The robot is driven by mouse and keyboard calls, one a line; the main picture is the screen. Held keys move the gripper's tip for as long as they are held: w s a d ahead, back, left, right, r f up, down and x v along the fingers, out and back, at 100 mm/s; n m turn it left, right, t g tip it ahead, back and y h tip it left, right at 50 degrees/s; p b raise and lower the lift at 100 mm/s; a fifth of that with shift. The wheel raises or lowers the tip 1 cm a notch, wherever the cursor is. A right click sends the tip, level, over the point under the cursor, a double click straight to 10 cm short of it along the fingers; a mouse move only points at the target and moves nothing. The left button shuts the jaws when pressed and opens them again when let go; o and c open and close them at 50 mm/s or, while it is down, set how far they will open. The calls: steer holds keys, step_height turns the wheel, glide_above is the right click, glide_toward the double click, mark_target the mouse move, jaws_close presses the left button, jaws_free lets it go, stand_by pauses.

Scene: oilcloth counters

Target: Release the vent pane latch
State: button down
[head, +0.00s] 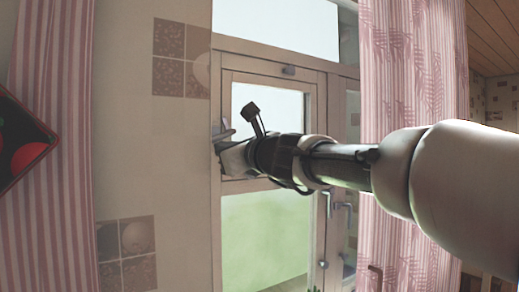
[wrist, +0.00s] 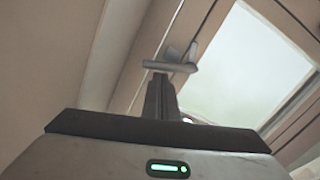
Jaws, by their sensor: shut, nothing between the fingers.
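The vent pane (head: 270,97) is a small framed pane in the upper part of a pale wooden window, and it looks shut. Its grey latch lever (wrist: 181,67) sits on the frame at the pane's left side in the wrist view. My gripper (wrist: 158,82) is shut and empty, with its fingertips right at the lever's near side. I cannot tell whether they touch it. In the head view my gripper (head: 220,143) is at the left frame edge, and the hand hides part of the pane's lower left corner.
A larger lower pane (head: 262,235) lies below. Door-like handles (head: 327,203) are to its right. A pink patterned curtain (head: 410,65) hangs at the right, behind my arm. A striped curtain (head: 50,130) and a dark picture (head: 18,142) are at the left.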

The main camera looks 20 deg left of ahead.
steer(key=m, duration=0.1)
steer(key=r+m, duration=0.1)
steer(key=m+p, duration=0.1)
steer(key=shift+s+a+r, duration=0.2)
steer(key=shift+s+a, duration=0.1)
steer(key=shift+s, duration=0.05)
steer(key=shift+r, duration=0.2)
steer(key=shift+s+r, duration=0.1)
steer(key=shift+r, duration=0.05)
